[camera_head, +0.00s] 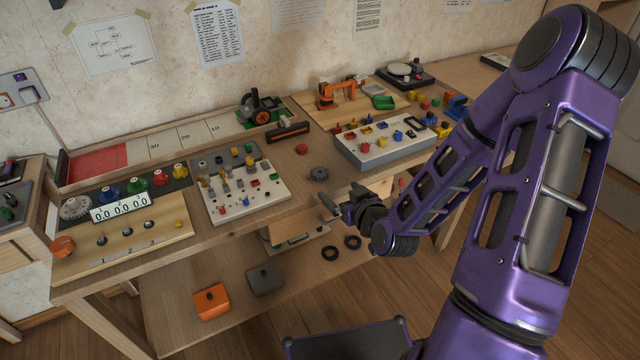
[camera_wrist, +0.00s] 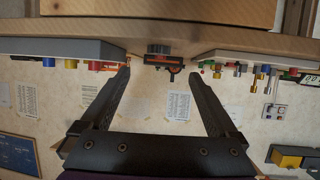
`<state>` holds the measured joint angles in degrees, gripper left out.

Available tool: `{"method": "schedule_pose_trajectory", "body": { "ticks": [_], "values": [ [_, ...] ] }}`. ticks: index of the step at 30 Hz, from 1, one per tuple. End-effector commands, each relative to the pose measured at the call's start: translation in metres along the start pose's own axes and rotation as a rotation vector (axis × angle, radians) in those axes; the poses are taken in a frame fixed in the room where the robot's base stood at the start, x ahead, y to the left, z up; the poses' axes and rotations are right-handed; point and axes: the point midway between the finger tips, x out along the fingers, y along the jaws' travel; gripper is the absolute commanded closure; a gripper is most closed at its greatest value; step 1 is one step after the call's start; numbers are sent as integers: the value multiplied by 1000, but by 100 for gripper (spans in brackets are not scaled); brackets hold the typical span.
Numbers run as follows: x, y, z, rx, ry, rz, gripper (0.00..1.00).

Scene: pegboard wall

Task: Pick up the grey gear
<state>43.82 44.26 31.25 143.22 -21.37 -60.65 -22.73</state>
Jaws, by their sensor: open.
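The small dark grey gear (camera_head: 319,174) lies flat on the bare wood of the workbench near its front edge, between the grey peg board and the white tray. In the wrist view, which is upside down, the gear (camera_wrist: 158,48) shows ahead, between the lines of the two fingers. My gripper (camera_head: 342,200) is open and empty, in front of the gear and apart from it. In the wrist view my gripper (camera_wrist: 160,69) shows both fingertips spread wide with nothing between them.
The peg board (camera_head: 240,208) stands left of the gear and the white tray (camera_head: 385,158) right. A red piece (camera_head: 301,149) lies behind it. An orange box (camera_head: 211,302) and a grey box (camera_head: 264,279) sit on the lower shelf. Bare wood surrounds the gear.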

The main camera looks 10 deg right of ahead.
Motion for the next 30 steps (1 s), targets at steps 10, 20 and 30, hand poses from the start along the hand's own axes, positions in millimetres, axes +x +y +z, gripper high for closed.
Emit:
{"method": "schedule_pose_trajectory", "body": {
  "ticks": [10,20,30],
  "values": [
    [62,-1,-1,3,-1,-1,5],
    [96,2,-6,4,1,0,5],
    [118,2,-7,2,-2,-1,5]
  ]
}}
